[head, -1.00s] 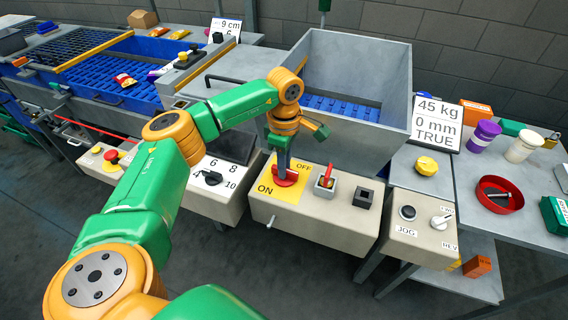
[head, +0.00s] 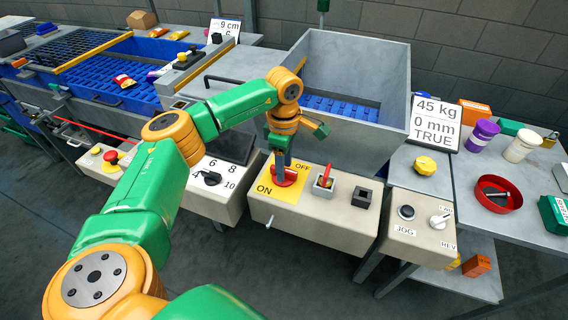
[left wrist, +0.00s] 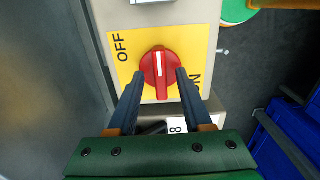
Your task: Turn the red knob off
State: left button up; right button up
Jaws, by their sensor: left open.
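The red knob (head: 290,180) sits on a yellow plate (head: 266,190) marked ON at lower left and OFF at upper right in the head view. In the left wrist view the knob (left wrist: 158,66) shows a white line pointing to the top of the picture, between the labels rather than squarely at either. My left gripper (head: 281,163) is open right over the knob, pointing down. Its two fingers stand on either side of the knob's ridge; I cannot tell whether they touch it. My right gripper is not in view.
Right of the knob on the same box are a red toggle switch (head: 325,181) and a black square button (head: 363,196). A black dial (head: 208,178) is on the box to the left. A grey hopper (head: 350,75) rises behind. A yellow knob (head: 426,166) stands farther right.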

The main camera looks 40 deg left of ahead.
pick_arm(q)
jog(key=shift+r, duration=0.1)
notch_tip(320, 180, up, 7)
jog(key=shift+b, duration=0.6)
